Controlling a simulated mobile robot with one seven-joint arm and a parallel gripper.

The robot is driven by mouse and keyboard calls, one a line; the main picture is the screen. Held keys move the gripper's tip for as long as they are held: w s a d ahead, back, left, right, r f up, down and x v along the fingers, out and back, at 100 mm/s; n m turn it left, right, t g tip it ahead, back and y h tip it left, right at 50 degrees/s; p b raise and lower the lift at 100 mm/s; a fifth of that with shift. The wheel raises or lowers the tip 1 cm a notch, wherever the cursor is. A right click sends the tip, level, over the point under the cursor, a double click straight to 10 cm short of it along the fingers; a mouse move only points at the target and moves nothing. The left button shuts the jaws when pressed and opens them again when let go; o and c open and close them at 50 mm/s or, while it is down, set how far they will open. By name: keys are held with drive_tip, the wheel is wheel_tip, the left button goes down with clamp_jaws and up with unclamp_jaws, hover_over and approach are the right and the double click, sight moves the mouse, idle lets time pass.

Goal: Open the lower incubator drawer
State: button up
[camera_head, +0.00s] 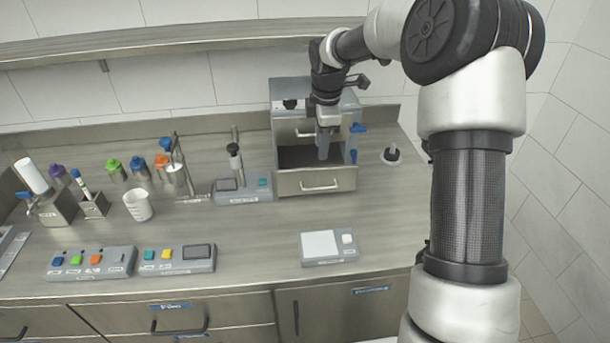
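The incubator is a grey metal cabinet (350,98) at the back right of the counter. Its lower drawer (290,183) is pulled out toward me, with its dark interior showing behind the front panel. The lower drawer's handle (320,187) is a pale bar on that panel. The upper drawer (290,134) looks closed, partly hidden behind my gripper. My gripper (323,155) points down over the open lower drawer, behind its front panel and apart from the handle. Whether its fingers are apart cannot be made out.
A grey device with a white plate (320,244) lies in front of the incubator. A stand device (243,190) is just left of it, and a small round item (391,153) is to the right. Button boxes (90,262), a white beaker (138,205) and capped bottles (116,168) occupy the left.

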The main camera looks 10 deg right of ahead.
sight(318, 190)
drive_tip(key=w+f, duration=0.1)
drive_tip(key=f, duration=0.4)
drive_tip(key=w+f, duration=0.1)
drive_tip(key=f, duration=0.5)
drive_tip(key=w+f, duration=0.1)
drive_tip(key=f, duration=0.4)
drive_tip(key=shift+w+d+f, duration=0.1)
drive_tip(key=shift+w+f, duration=0.05)
drive_tip(key=shift+f, duration=0.25)
clamp_jaws()
